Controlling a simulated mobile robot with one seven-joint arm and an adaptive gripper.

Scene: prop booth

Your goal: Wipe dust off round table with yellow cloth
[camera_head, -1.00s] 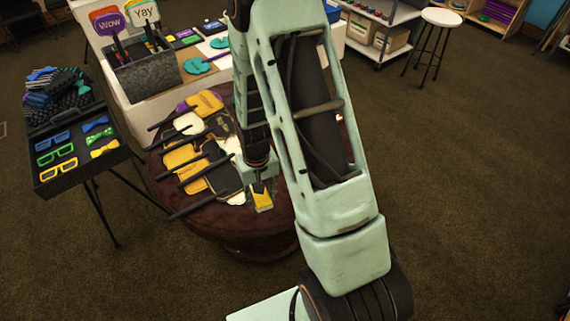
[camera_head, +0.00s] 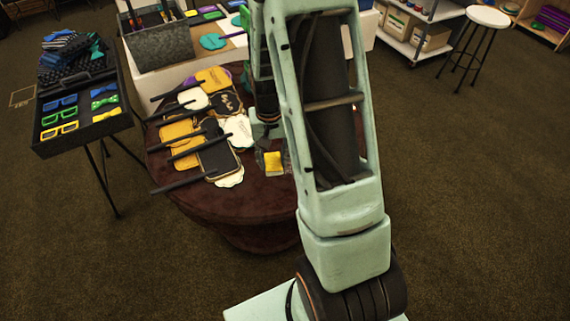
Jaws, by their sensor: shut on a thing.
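The round dark reddish-brown table (camera_head: 235,205) stands in the middle, partly hidden behind my arm. My gripper (camera_head: 272,163) is over the right part of the tabletop, low near the surface. It is shut on the yellow cloth (camera_head: 274,161), of which a small folded patch shows. I cannot tell for certain whether the cloth touches the table. A greyish patch that may be dust lies around the cloth, but it is too small to tell.
Several paddle signs (camera_head: 215,150) with dark handles cover the table's left part. A black tray (camera_head: 85,115) of glasses and bow ties stands on thin legs at left. A grey bin (camera_head: 160,46) sits on the white counter behind. The table's front part is clear.

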